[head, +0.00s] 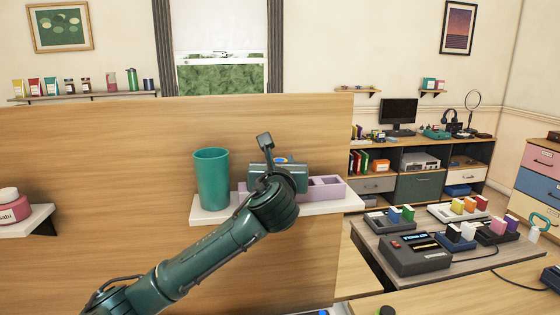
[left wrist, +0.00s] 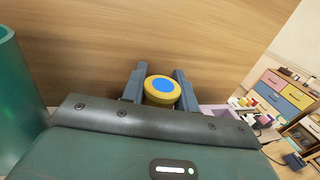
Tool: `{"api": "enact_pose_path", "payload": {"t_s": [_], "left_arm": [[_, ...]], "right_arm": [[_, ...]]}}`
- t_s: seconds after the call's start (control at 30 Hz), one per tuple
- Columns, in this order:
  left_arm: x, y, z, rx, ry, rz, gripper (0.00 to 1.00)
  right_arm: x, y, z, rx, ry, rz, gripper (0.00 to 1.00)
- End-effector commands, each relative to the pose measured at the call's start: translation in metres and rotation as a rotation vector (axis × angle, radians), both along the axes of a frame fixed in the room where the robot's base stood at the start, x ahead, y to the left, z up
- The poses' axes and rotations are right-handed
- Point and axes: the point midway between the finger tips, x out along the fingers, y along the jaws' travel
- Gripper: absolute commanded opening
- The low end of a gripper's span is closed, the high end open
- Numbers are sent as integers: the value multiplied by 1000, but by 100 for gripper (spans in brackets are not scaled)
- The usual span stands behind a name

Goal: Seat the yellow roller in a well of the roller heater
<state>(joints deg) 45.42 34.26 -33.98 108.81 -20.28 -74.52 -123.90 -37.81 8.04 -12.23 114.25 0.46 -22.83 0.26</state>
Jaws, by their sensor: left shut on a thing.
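The yellow roller (left wrist: 160,91), with a blue round end, sits between the two fingers of my left gripper (left wrist: 158,84) in the left wrist view. The fingers are shut on it, in front of the wooden panel. In the head view my left gripper (head: 280,162) is over the white wall shelf, and a small blue spot there seems to be the roller's end; the hand and wrist hide most of it. I cannot pick out the roller heater for sure. My right gripper is not in view.
On the white shelf (head: 208,213) a teal cup (head: 212,180) stands left of my gripper, and a lavender compartment tray (head: 328,186) lies partly behind my wrist. The wooden panel (head: 110,150) rises behind. A grey device (head: 415,262) and coloured blocks in holders occupy the right-hand table.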

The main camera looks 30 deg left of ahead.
Motion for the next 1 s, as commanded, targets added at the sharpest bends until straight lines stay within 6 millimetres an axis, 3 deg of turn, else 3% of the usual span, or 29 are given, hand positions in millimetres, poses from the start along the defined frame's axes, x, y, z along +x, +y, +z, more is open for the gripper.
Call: {"api": "enact_pose_path", "payload": {"t_s": [0.83,0.87,1.0], "left_arm": [[0,0,-22,1,1,0,7],[0,0,-21,0,1,0,32],[0,0,-22,0,3,0,43]], "right_arm": [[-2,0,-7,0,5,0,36],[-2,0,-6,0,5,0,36],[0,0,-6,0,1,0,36]]}}
